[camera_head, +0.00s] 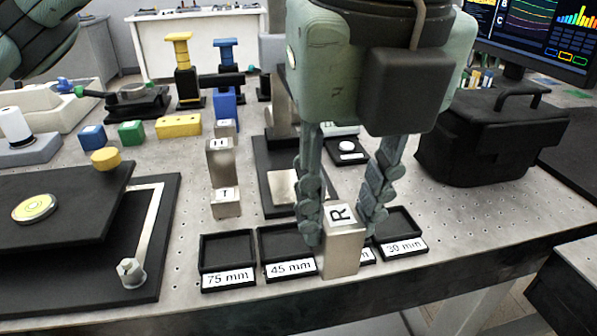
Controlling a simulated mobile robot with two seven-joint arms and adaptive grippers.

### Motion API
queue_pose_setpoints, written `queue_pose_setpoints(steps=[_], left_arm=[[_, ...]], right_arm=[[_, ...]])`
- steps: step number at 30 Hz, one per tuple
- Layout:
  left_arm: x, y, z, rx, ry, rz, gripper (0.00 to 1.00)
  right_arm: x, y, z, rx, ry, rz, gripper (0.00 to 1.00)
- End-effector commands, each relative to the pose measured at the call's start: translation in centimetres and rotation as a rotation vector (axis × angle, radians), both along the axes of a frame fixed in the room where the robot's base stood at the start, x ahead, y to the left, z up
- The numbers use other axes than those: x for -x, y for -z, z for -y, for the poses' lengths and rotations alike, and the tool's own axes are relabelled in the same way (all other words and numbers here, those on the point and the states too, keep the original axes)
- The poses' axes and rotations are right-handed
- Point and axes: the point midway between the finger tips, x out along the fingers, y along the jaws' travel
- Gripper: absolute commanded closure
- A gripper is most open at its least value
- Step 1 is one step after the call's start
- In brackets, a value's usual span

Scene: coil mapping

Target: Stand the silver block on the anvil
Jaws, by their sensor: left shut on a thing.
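A silver block (341,255) with the letter R on its top is upright between the fingers of my left gripper (342,232), which is shut on it. The block covers part of the labelled trays behind it; its height above the table is hard to judge. A silver square plate (283,187) on a black base (262,166), perhaps the anvil, lies left of my gripper and farther back. My left finger hides part of that base. My right gripper is not in view.
Several black trays stand along the front edge, including 75 mm (228,248), 45 mm (287,240) and 30 mm (398,222). Other lettered silver blocks (220,163) stand left of the plate. A black toolbox (492,135) is at right, a black platform (75,195) at left.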

Motion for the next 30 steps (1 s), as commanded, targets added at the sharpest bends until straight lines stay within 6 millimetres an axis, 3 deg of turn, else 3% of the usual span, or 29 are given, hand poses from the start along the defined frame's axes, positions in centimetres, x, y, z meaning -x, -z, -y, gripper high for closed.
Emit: queue_pose_setpoints(steps=[4,6,18,29,30], left_arm=[[-2.4,-0.1,-0.7,0.001,-0.018,-0.004,1.00],[-4.2,-0.2,-1.2,0.002,-0.020,-0.004,1.00],[-13.9,-0.1,-4.0,0.001,-0.014,-0.003,1.00],[-17.0,-0.1,-4.9,0.001,-0.012,-0.001,1.00],[-17.1,0.6,-5.0,-0.001,-0.009,-0.003,1.00]], right_arm=[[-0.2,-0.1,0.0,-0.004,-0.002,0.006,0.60],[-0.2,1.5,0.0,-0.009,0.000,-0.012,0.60],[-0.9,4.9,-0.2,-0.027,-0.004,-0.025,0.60],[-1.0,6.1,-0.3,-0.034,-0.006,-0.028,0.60],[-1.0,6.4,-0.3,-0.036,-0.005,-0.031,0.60]])
